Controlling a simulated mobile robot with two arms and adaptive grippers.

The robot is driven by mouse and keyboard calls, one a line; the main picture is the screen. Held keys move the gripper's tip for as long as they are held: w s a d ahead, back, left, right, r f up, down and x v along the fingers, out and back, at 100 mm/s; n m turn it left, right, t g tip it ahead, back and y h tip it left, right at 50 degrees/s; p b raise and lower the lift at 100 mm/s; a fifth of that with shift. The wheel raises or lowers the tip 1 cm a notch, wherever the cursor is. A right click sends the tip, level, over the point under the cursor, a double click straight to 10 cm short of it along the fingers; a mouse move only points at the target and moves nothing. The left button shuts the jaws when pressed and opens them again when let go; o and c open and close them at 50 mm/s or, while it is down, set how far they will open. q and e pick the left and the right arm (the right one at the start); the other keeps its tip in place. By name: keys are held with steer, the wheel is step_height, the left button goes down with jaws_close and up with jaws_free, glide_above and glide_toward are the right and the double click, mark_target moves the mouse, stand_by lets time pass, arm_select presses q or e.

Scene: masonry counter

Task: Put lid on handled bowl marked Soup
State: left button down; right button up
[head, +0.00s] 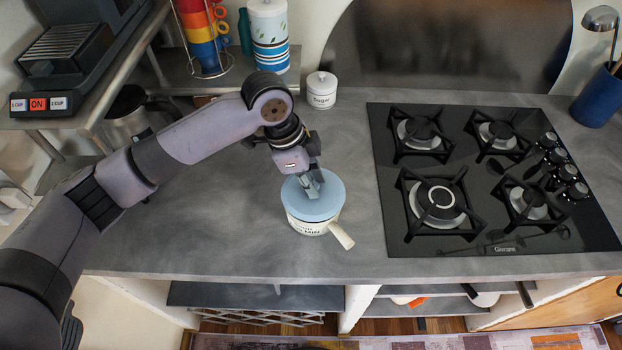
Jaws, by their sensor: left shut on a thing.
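A white bowl (306,226) with a cream handle (341,236) stands upright on the counter, left of the cooktop. Dark lettering shows on its side, too small to read surely. A round light blue lid (322,205) lies level over the bowl's mouth and covers it. I cannot tell whether it rests fully on the rim or is held just above it. My left gripper (311,187) points down at the lid's middle and is shut on the lid, hiding its grip point. My right gripper is not in view.
A black gas cooktop (480,240) fills the counter to the right. A white Sugar jar (321,92) stands behind the bowl. A metal pot (135,118), a coffee machine (70,50) and stacked coloured cups (203,35) are at the back left. The counter left of the bowl is clear.

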arm_select(q)
steer(key=shift+f+p, duration=0.15)
steer(key=shift+p, duration=0.25)
steer(key=shift+p, duration=0.45)
stand_by(0.7)
stand_by(0.4)
steer(key=c, duration=1.4)
jaws_free()
steer(key=shift+o, duration=0.2)
steer(key=o, duration=0.5)
